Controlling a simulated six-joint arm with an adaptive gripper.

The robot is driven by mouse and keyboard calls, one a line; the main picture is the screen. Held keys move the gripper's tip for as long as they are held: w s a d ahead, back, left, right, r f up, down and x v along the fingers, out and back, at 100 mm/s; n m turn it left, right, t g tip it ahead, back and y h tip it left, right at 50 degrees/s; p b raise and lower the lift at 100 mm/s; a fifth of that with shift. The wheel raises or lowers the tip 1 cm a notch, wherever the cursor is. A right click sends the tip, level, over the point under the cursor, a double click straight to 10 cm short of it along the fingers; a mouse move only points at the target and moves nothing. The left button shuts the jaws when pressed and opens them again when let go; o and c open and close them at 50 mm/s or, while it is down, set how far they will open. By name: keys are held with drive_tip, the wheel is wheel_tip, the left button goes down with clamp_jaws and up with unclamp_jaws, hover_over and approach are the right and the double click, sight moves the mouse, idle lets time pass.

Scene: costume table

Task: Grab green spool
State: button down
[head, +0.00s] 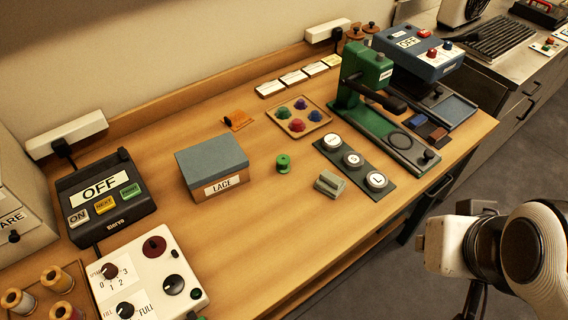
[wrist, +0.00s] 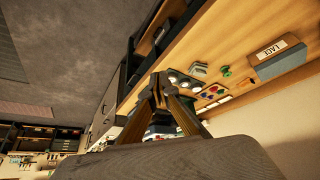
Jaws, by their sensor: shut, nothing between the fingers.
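The green spool (head: 283,163) stands on the wooden table, right of the blue-grey LACE box (head: 213,167) and in front of the tray of coloured pieces (head: 299,118). In the wrist view the green spool (wrist: 225,71) shows small, beside the box labelled LACE (wrist: 277,60). My gripper (wrist: 160,80) shows from behind in the wrist view. Its two fingers meet at the tips and hold nothing. It is well apart from the spool. In the head view my arm is at the lower right, off the table's front edge, and the fingertips cannot be made out.
A grey-green block (head: 330,184) lies right of the spool, near a dark plate with round white buttons (head: 353,160). A green press (head: 370,90) stands further right. A control box marked OFF (head: 100,195) is at left. The table is bare in front of the spool.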

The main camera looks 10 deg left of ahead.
drive_tip(key=c, duration=1.6)
unclamp_jaws()
drive_tip(key=shift+o, duration=0.2)
drive_tip(key=w+a+f+n+t, duration=0.1)
drive_tip(key=w+f+n+t, duration=0.15)
drive_tip(key=w, duration=0.95)
drive_tip(key=w+f+n+t, duration=0.2)
drive_tip(key=w+n, duration=0.1)
drive_tip(key=w, duration=0.9)
drive_tip(key=n+g+y, duration=0.2)
drive_tip(key=n+y, duration=0.3)
drive_tip(key=y, duration=0.5)
approach(283, 164)
drive_tip(key=w, duration=0.2)
drive_tip(key=w+f, duration=0.1)
drive_tip(key=shift+w+a, duration=0.3)
drive_tip(key=shift+w, duration=0.1)
drive_tip(key=shift+s+a+f+y, duration=0.15)
drive_tip(key=shift+s+a+y, duration=0.15)
drive_tip(key=shift+a+y, duration=0.2)
